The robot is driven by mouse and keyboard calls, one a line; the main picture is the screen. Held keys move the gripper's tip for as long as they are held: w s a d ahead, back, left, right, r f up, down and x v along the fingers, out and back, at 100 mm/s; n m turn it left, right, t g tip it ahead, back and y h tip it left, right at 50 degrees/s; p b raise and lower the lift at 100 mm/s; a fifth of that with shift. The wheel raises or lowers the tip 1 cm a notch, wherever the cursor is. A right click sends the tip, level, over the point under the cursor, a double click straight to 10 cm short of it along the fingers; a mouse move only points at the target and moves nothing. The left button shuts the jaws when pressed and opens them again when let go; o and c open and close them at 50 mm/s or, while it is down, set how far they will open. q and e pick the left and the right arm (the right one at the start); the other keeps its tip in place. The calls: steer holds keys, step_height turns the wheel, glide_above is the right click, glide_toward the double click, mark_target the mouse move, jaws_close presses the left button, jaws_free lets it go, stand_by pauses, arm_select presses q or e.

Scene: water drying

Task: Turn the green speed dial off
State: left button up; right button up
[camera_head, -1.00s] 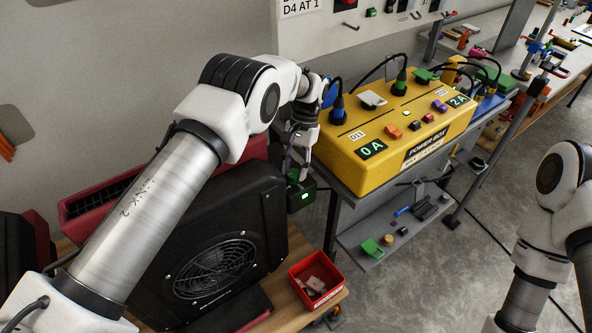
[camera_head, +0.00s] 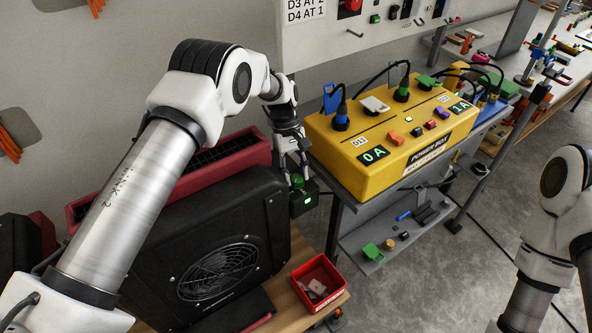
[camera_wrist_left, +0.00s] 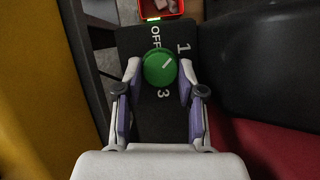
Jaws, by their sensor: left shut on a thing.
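The green speed dial (camera_wrist_left: 160,70) sits on a dark control box with OFF, 1 and 3 printed around it. Its white mark points to the upper right, toward the 1. In the head view the dial (camera_head: 297,182) is partly covered by the gripper, above a lit green light on the box (camera_head: 304,203). My left gripper (camera_wrist_left: 160,78) is shut on the dial, one fingertip on each side. It shows in the head view (camera_head: 293,168), reaching down to the dial. My right arm is at the right edge; its gripper is out of frame.
A black fan unit (camera_head: 215,240) stands beside the control box. The yellow power box (camera_head: 385,165) with plugs and cables is close right of my left gripper; its displays read 0 A and 1 A. A red bin (camera_head: 318,285) sits at the bench's front.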

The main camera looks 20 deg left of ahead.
arm_select(q)
steer(key=shift+s+a+f+n+h, duration=0.15)
steer(key=shift+n+h, duration=0.15)
steer(key=shift+n, duration=0.5)
steer(key=o, duration=1.1)
steer(key=shift+o, duration=0.2)
